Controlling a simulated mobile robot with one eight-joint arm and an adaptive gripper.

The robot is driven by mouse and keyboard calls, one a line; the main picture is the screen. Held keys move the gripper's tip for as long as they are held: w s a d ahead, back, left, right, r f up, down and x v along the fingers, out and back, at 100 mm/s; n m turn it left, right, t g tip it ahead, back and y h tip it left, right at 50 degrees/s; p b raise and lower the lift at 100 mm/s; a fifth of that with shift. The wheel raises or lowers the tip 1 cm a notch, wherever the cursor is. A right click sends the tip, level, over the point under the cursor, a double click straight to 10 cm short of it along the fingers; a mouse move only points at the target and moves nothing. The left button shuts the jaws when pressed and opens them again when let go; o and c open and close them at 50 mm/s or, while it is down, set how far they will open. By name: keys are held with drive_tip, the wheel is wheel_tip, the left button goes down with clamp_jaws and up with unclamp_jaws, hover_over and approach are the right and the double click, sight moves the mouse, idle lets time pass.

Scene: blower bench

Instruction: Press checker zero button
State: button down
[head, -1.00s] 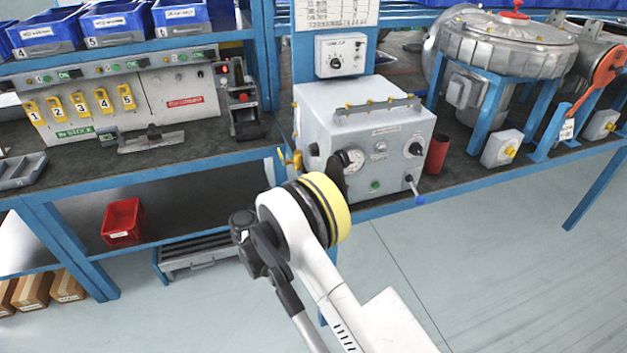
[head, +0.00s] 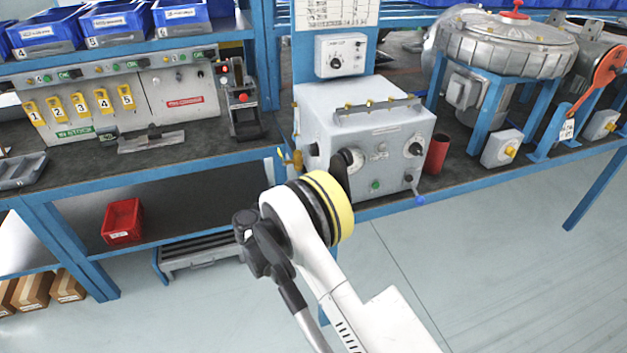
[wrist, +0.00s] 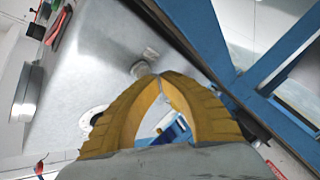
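The checker appears to be the grey box (head: 365,130) on the bench, with a dial, knobs and a green button (head: 376,185) on its front. In the wrist view the grey panel (wrist: 100,60) fills the area ahead. A small round grey button or knob (wrist: 140,68) sits just left of my fingertips, beside a small label plate (wrist: 150,53). My gripper (wrist: 163,76) has yellow fingers whose tips meet, with nothing between them. I cannot tell whether they touch the panel. The zero marking is unreadable.
A red cup (head: 437,153) stands right of the box. A blue-tipped lever (head: 419,198) sticks out of its front, and a yellow valve (head: 291,158) is at its left. Blue bench posts and edges surround it. The floor in front is clear.

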drive_tip(key=shift+w+d, duration=0.1)
drive_tip(key=shift+d, duration=0.3)
idle(0.4)
idle(0.4)
drive_tip(key=shift+s+a, duration=0.2)
drive_tip(key=shift+a, duration=0.55)
drive_tip(key=a, duration=0.2)
drive_tip(key=s+a, duration=0.1)
drive_tip(key=a, duration=0.2)
drive_tip(key=shift+s, duration=0.2)
idle(0.6)
